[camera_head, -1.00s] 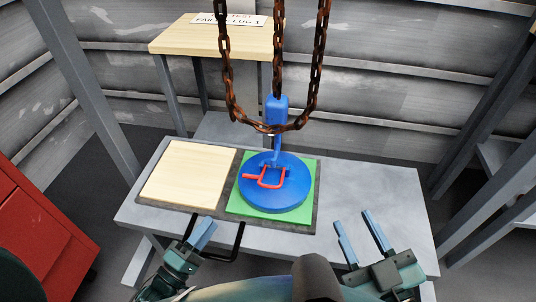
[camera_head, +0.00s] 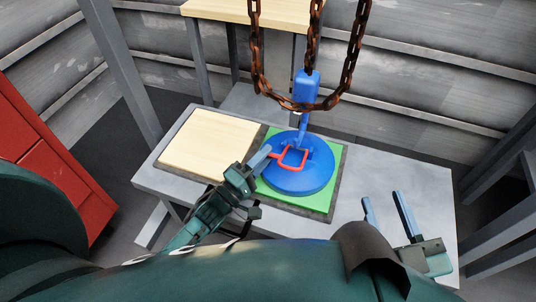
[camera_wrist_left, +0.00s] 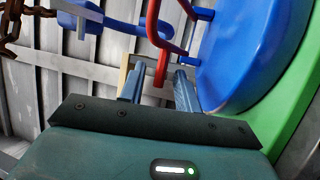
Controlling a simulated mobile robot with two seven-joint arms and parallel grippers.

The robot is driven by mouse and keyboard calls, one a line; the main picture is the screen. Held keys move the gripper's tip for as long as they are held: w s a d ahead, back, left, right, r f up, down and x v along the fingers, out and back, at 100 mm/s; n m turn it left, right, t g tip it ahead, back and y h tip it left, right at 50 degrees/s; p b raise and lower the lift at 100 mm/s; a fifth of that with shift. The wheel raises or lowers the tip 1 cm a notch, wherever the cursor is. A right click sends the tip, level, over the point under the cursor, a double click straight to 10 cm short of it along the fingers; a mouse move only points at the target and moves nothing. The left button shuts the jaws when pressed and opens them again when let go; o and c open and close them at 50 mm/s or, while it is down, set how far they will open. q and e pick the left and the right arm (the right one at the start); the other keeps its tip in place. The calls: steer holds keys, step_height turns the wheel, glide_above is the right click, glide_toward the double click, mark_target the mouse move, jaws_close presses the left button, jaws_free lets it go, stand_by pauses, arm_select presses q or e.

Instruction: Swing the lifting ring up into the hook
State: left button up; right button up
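The red lifting ring (camera_head: 305,160) lies on the round blue motor cover (camera_head: 310,184), its tab pointing left; it also shows in the left wrist view (camera_wrist_left: 153,32). The blue hook (camera_head: 306,88) hangs from the chain above the cover; a blue part at the top left of the left wrist view (camera_wrist_left: 120,27) looks like the hook. My left gripper (camera_head: 264,157) is at the ring's tab. In the left wrist view its fingers stand apart with red tab between their tips; contact cannot be told. My right gripper (camera_head: 386,205) is open and empty at the front right.
Rusty chains (camera_head: 352,70) loop down around the hook. The cover rests on a green pad (camera_head: 325,203) beside a bare wooden pad (camera_head: 207,143) on the grey table (camera_head: 400,185). A red cabinet (camera_head: 50,175) stands left.

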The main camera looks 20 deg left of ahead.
arm_select(q)
steer(key=shift+x, duration=0.9)
steer(key=shift+c, duration=0.2)
jaws_close()
